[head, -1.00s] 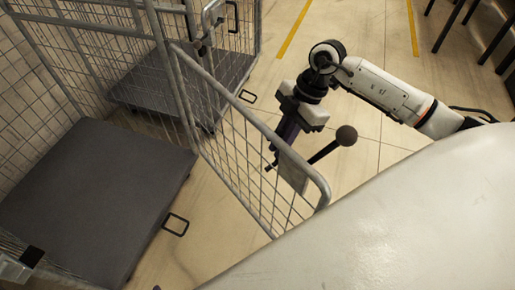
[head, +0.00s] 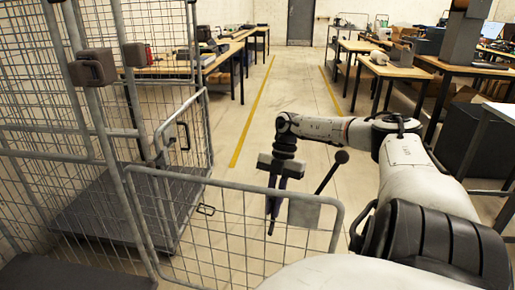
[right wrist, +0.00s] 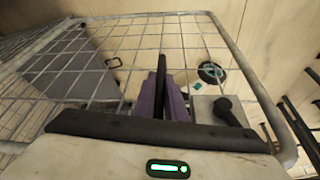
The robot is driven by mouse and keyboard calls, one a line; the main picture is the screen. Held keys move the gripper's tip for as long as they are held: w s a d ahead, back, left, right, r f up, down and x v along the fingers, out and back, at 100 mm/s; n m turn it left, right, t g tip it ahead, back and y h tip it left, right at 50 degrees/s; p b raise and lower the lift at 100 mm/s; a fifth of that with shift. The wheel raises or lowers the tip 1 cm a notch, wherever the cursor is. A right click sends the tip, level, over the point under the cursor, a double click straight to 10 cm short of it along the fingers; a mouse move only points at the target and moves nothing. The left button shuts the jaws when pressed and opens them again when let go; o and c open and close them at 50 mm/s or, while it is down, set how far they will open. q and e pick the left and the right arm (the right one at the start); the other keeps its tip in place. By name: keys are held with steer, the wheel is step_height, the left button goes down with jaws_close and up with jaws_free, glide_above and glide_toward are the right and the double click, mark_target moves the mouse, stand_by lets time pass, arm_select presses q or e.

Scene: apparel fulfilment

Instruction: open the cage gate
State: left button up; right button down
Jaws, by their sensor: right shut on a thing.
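The cage gate (head: 240,191) is a grey wire-mesh panel in a tube frame. In the head view it stands out to the right from a cage post, angled away from the dark cage floor (head: 40,272). Its free end carries a pale plate (head: 304,213) and a black lever with a ball knob (head: 341,157). My right gripper (head: 272,215) points down at the gate beside the plate and is shut on it. In the right wrist view its purple fingers (right wrist: 163,100) close around a dark bar by the mesh; the exact grip spot is partly hidden. My left gripper is not in view.
A second mesh cage (head: 165,120) with a dark floor stands behind the gate at left. Wooden tables (head: 205,62) line the back left, and more tables (head: 375,70) stand at right. The aisle between yellow floor lines (head: 250,115) is clear.

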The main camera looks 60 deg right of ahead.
stand_by(0.3)
steer(key=c, duration=1.8)
jaws_free()
steer(key=p+v, duration=0.1)
steer(key=v, duration=0.9)
steer(key=shift+d+r, duration=0.1)
steer(key=shift+d, duration=0.05)
